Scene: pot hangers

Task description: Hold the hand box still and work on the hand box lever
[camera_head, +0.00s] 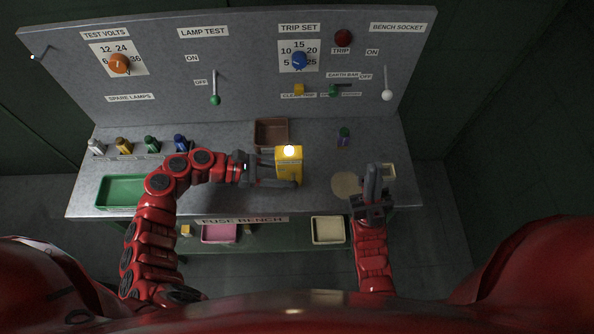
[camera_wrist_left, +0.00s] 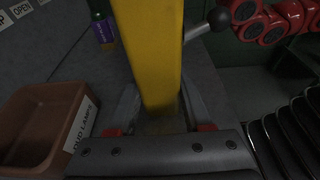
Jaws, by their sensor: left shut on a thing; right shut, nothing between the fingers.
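The yellow hand box (camera_head: 289,158) stands over the middle of the bench, with a bright white glow at its top. My left gripper (camera_head: 283,172) is shut on it. In the left wrist view the yellow box (camera_wrist_left: 152,50) sits between the two fingers (camera_wrist_left: 162,110). The hand box lever, a metal rod with a black ball (camera_wrist_left: 219,18), sticks out to the right of the box there; I cannot make it out in the head view. My right gripper (camera_head: 374,172) is shut and empty, right of the box and apart from it.
A brown bin (camera_head: 271,121) lies behind the box. A green tray (camera_head: 104,191) is at the left. A round beige disc (camera_head: 345,184) lies beside my right gripper. The upright panel (camera_head: 240,50) carries knobs and levers.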

